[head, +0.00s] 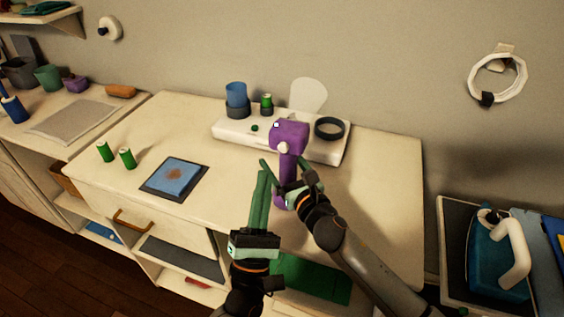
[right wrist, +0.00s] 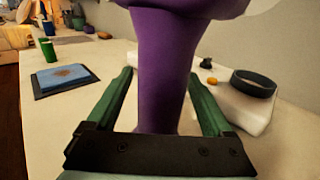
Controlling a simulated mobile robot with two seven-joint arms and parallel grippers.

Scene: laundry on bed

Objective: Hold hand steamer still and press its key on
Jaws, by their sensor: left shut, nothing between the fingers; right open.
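The purple hand steamer (head: 291,134) stands upright at the front of the white stand, head up and handle down. A small pale square and a round white part show on its head; I cannot tell which is the key. My right gripper (head: 288,172) is open, with its green fingers on either side of the handle; the right wrist view shows the purple handle (right wrist: 165,70) between them, with gaps on both sides. My left gripper (head: 263,176) is shut and empty, just left of and below the steamer's head. The lower handle is partly hidden by my right gripper.
The white stand (head: 230,130) holds a blue cup (head: 236,95), a green cylinder (head: 267,102) and a dark ring (head: 329,128). The tabletop's right side (head: 385,180) is clear.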

